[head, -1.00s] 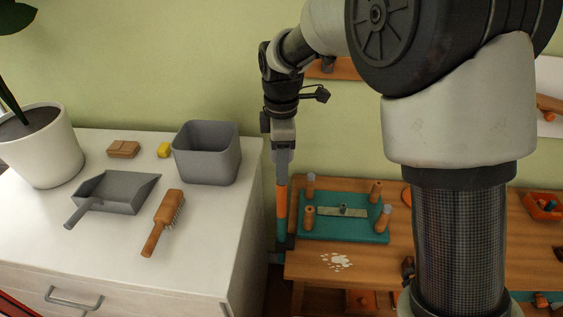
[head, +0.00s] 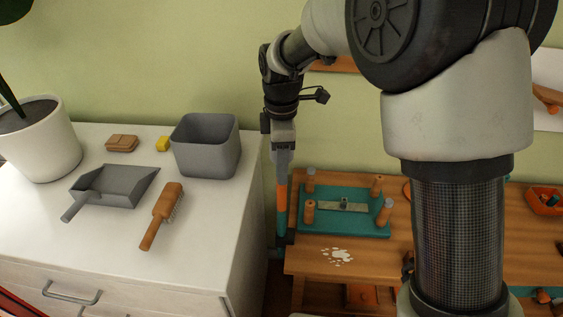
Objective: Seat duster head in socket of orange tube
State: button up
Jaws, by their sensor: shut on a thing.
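My gripper (head: 282,163) points down at the gap between the white cabinet and the wooden table. It is shut on a slim upright rod (head: 282,196) with an orange upper part, a teal lower part and a dark bottom end. I cannot tell whether this rod is the orange tube, and its socket does not show. I cannot make out a duster head. A teal board (head: 367,227) on the table, right of the rod, carries several upright orange-brown posts (head: 376,186), some with grey tops, and a pale strip (head: 343,207) in the middle.
On the white cabinet (head: 204,236) are a grey bin (head: 207,157), dustpan (head: 117,184), wooden brush (head: 161,213), yellow block (head: 163,144), brown block (head: 122,143) and plant pot (head: 41,148). White spots (head: 337,256) mark the wooden table (head: 309,265). An orange tray (head: 544,203) lies far right.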

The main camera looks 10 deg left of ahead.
jog(key=o, duration=1.1)
notch_tip(320, 180, up, 17)
jog(key=shift+r+p, duration=0.2)
jog(key=shift+p, duration=0.4)
jog(key=shift+d, duration=0.1)
jog(key=s+d+r+m+t+p, duration=0.1)
jog(key=s+d+r+m, duration=0.1)
jog(key=s+d+m, duration=0.4)
jog(key=s+d+r+m+t, duration=0.2)
jog(key=d+r+m, duration=0.15)
jog(key=d, duration=0.45)
jog(key=s+d+f+m+t, duration=0.1)
jog(key=s+d+m, duration=0.1)
jog(key=s+m, duration=0.1)
jog(key=s+d+f+m+p, duration=0.1)
jog(key=s+d+f+m, duration=0.1)
jog(key=s+d+m, duration=0.1)
jog(key=s+d+f+m+t, duration=0.1)
jog(key=s+d+f+m, duration=0.1)
jog(key=s+m, duration=0.3)
jog(key=shift+s+d+f+t, duration=0.1)
jog(key=shift+s+d+t, duration=0.25)
jog(key=shift+d, duration=0.4)
